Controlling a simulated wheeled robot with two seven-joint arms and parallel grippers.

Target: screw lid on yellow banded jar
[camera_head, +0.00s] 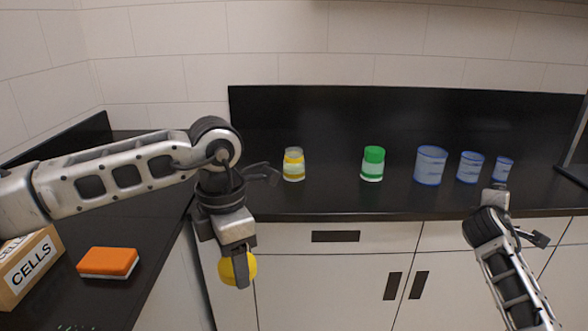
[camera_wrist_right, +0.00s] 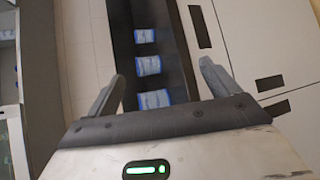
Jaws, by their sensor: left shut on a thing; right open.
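The yellow banded jar (camera_head: 293,165) stands upright on the black counter, left of the other containers. No lid shows on its top. My left gripper (camera_head: 238,270) points down in front of the counter's edge, shut on a round yellow lid (camera_head: 250,266). The lid is held below counter height, to the left of and nearer than the jar, apart from it. The gripper's fingers hide part of the lid. My right gripper (camera_head: 517,236) is at the right, in front of the counter. In the right wrist view its fingers (camera_wrist_right: 165,85) are apart with nothing between them.
A green-lidded jar (camera_head: 373,164) and blue-rimmed clear containers (camera_head: 430,166), (camera_head: 470,167) and (camera_head: 502,169) stand along the counter (camera_head: 330,200). An orange sponge (camera_head: 107,262) and a box marked CELLS (camera_head: 30,265) lie on the left counter. Free counter lies between the two lidded-type jars.

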